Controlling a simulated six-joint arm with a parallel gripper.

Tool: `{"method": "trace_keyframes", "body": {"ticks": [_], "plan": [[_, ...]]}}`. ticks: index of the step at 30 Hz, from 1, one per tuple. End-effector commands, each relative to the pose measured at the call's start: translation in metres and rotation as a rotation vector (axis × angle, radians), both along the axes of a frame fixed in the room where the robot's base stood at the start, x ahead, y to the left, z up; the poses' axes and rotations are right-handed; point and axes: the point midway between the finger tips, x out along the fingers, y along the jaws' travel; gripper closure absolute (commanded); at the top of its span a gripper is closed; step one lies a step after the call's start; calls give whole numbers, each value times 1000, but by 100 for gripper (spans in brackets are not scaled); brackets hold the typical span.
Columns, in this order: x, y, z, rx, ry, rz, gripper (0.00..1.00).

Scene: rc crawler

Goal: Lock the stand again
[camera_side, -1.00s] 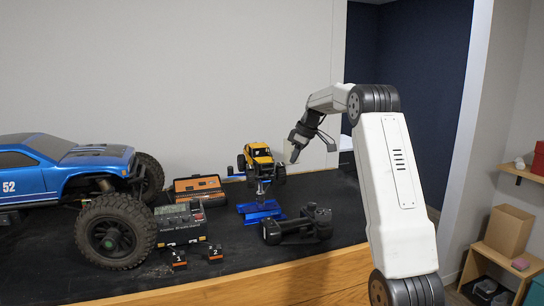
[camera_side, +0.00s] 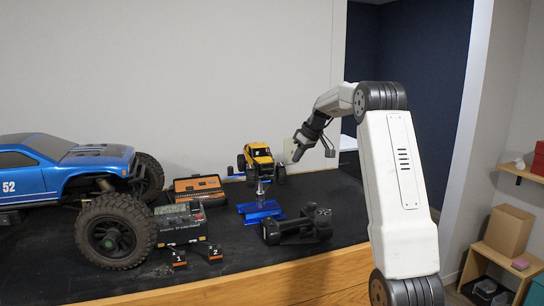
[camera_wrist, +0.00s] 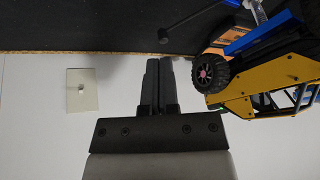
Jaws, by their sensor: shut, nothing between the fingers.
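The stand (camera_side: 262,210) has a blue base and a silver post, which also shows at the top right of the wrist view (camera_wrist: 258,12). A small yellow crawler (camera_side: 259,158) with black wheels sits on top of it. The crawler appears inverted in the wrist view (camera_wrist: 270,82). A thin black lever with a round knob (camera_wrist: 164,36) sticks out near the post in the wrist view; I cannot tell its lock position. My gripper (camera_side: 298,155) is shut and empty, just right of the crawler and apart from it. Its fingers (camera_wrist: 159,70) point toward the table edge.
A black radio controller (camera_side: 298,225) lies in front of the stand. An orange tool case (camera_side: 198,186), a charger (camera_side: 180,222) and two numbered batteries (camera_side: 178,259) are to the left. A large blue truck (camera_side: 70,175) fills the far left. A wall plate (camera_wrist: 82,90) shows on the wall.

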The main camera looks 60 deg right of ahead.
Motion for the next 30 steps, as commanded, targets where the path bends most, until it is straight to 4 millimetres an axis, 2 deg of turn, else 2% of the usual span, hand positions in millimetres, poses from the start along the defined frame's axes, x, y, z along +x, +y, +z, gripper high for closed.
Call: {"method": "trace_keyframes", "body": {"ticks": [9,15,21,30], "plan": [[-13,-12,-6,152,-133,-432,100],[-19,-18,-9,226,-194,-621,100],[-22,-20,-9,256,-219,-693,100],[-22,-20,-10,257,-220,-697,100]]}}
